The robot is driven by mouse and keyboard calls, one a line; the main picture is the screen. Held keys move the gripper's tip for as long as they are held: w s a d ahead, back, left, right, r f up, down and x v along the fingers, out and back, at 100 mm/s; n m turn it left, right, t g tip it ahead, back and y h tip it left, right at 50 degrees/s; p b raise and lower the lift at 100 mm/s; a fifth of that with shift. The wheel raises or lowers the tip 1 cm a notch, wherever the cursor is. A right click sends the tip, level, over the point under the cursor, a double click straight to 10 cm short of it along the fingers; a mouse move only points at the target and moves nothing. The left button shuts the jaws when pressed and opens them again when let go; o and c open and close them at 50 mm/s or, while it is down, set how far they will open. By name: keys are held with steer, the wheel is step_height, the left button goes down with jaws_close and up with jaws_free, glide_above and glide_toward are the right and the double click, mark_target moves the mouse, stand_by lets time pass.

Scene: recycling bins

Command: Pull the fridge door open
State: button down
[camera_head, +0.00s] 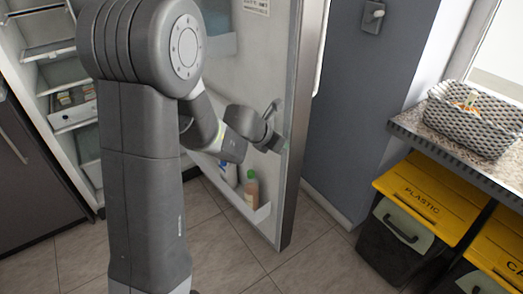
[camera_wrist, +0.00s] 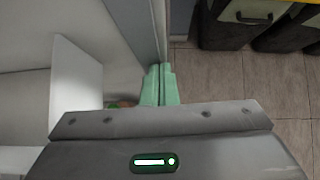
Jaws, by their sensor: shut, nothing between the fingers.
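The fridge door (camera_head: 305,120) stands wide open, with its inner face and a low door shelf towards me. The open fridge body (camera_head: 62,110) is at the left, partly hidden behind my arm. My gripper (camera_head: 274,125) is at the inner side of the door, close to its free edge. In the wrist view, the two pale green fingers (camera_wrist: 160,84) are shut together with nothing between them. They lie beside the door's edge (camera_wrist: 160,30); I cannot tell if they touch it.
Bottles (camera_head: 251,188) stand in the door shelf. Black bins with yellow lids (camera_head: 425,195) are at the right, under a counter (camera_head: 415,127) with a woven basket (camera_head: 475,120). A grey wall panel (camera_head: 350,110) stands behind the door. Tiled floor (camera_head: 225,255) is clear in front.

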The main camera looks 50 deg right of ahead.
mark_target(307, 128)
steer(key=shift+n+t, duration=0.7)
steer(key=shift+n, duration=0.2)
steer(key=d+p, duration=0.1)
steer(key=d, duration=0.3)
steer(key=s+d, duration=0.1)
steer(key=d, duration=0.2)
steer(key=s+d+p, duration=0.1)
steer(key=d, duration=0.3)
steer(key=shift+s+d+p, duration=0.1)
steer(key=shift+d+p, duration=0.25)
